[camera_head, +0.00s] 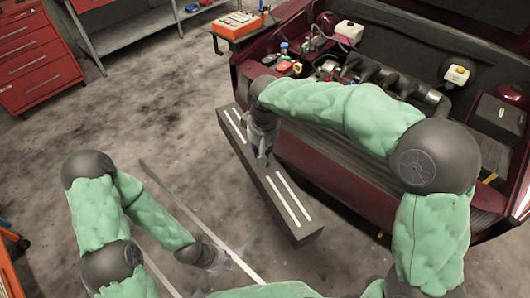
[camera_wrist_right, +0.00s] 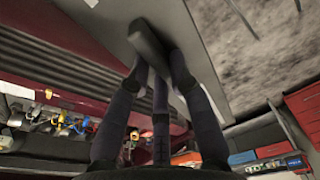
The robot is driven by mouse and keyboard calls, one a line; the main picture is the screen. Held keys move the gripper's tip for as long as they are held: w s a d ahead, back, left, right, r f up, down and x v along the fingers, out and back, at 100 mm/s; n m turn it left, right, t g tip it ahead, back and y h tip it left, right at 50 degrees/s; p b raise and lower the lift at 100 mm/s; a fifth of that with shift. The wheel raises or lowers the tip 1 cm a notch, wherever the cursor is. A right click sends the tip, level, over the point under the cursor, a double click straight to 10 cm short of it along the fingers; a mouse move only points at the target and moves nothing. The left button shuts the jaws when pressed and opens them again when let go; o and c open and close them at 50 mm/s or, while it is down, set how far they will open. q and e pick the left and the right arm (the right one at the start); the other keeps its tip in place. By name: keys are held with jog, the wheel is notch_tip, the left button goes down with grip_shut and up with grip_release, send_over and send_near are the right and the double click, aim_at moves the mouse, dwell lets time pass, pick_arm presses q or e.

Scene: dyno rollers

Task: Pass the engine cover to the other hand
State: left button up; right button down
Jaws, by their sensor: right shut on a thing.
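The engine cover (camera_head: 290,205) is a long dark grey panel with pairs of white stripes, held in the air in front of the car. My right gripper (camera_head: 262,150) reaches down to it and is shut on it. In the right wrist view the fingers (camera_wrist_right: 158,75) close around a dark raised ridge on the cover's grey face (camera_wrist_right: 215,65). My left gripper (camera_head: 228,262) is low at the bottom, left of the cover's near end and apart from it. Its fingers are small and blurred, so its opening is unclear.
The dark red car (camera_head: 345,185) has an open engine bay (camera_head: 400,85) just right of the cover. An orange-topped unit (camera_head: 237,25) stands at the car's corner. A red tool cabinet (camera_head: 38,60) and a grey bench (camera_head: 140,30) are at the back left. The floor (camera_head: 150,120) between is clear.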

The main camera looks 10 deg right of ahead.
aim_at(246, 144)
jog(key=w+a+m, duration=0.1)
jog(key=w+a, duration=0.2)
jog(key=w+a+m, duration=0.2)
jog(key=w+a, duration=0.1)
jog(key=w, duration=0.1)
jog(key=shift+w+a+m, duration=0.3)
jog(key=f+n, duration=0.1)
jog(key=n, duration=0.1)
jog(key=d+f+n, duration=0.1)
jog(key=shift+s+f+n, duration=0.3)
jog(key=shift+s+n, duration=0.1)
jog(key=f+n, duration=0.2)
jog(key=n, duration=0.1)
jog(key=s+d+f+n, duration=0.1)
jog(key=shift+f+n+y, duration=0.1)
jog(key=shift+n+y, duration=0.2)
jog(key=shift+n, duration=0.1)
notch_tip(246, 144, down, 6)
jog(key=s+d+n+g, duration=0.1)
jog(key=d+n, duration=0.1)
jog(key=n, duration=0.6)
jog(key=shift+s+r+n, duration=0.25)
jog(key=shift+s+n, duration=0.05)
